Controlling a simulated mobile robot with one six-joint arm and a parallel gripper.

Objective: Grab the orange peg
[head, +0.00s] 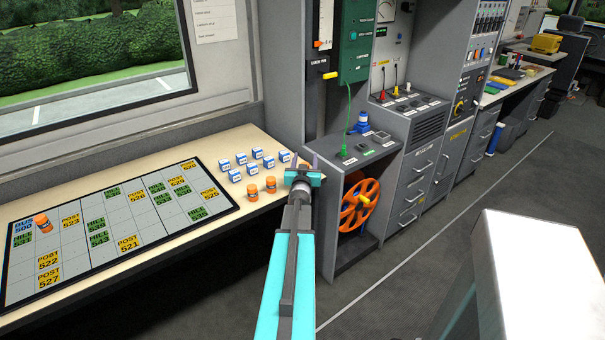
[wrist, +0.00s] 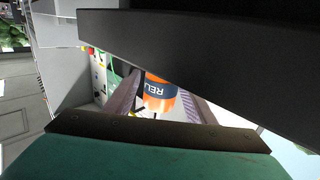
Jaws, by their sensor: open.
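Orange pegs stand on the cream table beside the board: one orange peg (head: 252,193) and another (head: 271,184), just left of my gripper (head: 302,163). A third orange peg (head: 40,223) is on the left part of the board. My gripper is open above the table's right end.
Several blue-and-white blocks (head: 255,155) stand just behind the pegs. A grey cabinet (head: 345,245) with an orange reel (head: 360,204) stands right of my gripper. The floor (head: 400,270) at right is open.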

